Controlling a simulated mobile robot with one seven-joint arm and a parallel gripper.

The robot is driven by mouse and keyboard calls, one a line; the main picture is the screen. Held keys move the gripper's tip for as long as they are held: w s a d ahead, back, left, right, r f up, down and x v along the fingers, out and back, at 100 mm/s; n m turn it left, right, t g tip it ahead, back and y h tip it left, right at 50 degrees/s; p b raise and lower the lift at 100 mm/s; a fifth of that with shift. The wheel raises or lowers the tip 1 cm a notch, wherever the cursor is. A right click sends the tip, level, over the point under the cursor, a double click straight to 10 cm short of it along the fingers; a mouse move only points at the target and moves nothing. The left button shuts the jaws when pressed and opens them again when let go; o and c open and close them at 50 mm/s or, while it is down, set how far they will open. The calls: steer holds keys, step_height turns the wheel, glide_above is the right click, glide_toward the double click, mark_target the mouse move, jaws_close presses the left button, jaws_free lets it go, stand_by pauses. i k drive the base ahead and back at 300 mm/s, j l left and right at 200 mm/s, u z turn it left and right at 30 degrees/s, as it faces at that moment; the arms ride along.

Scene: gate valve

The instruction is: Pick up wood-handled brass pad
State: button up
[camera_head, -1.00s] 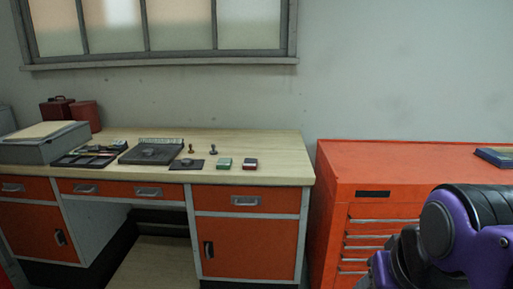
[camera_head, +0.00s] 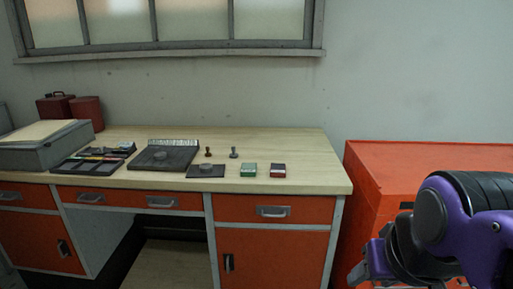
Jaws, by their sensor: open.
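A small upright stamp-like piece with a brown handle (camera_head: 208,152) stands on the wooden desk top (camera_head: 310,170). It looks like the wood-handled brass pad, but it is too small to make out the brass. A similar grey-handled piece (camera_head: 234,152) stands just to its right. My purple and black arm shows at the lower right, well apart from both pieces. My gripper's fingertips are not in view.
Near the pieces lie a dark slab (camera_head: 165,157), a small dark pad (camera_head: 206,171), a green box (camera_head: 249,170) and a red-black box (camera_head: 278,171). A grey case (camera_head: 45,152) stands left. An orange cabinet (camera_head: 390,165) stands right. The desk's right end is clear.

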mark_target(207, 154)
steer(key=i+j, duration=0.35)
steer(key=j, duration=0.15)
steer(key=i+j, duration=0.35)
steer(key=j, duration=0.15)
steer(key=i+j, duration=0.3)
steer(key=j, duration=0.2)
steer(key=u, duration=0.05)
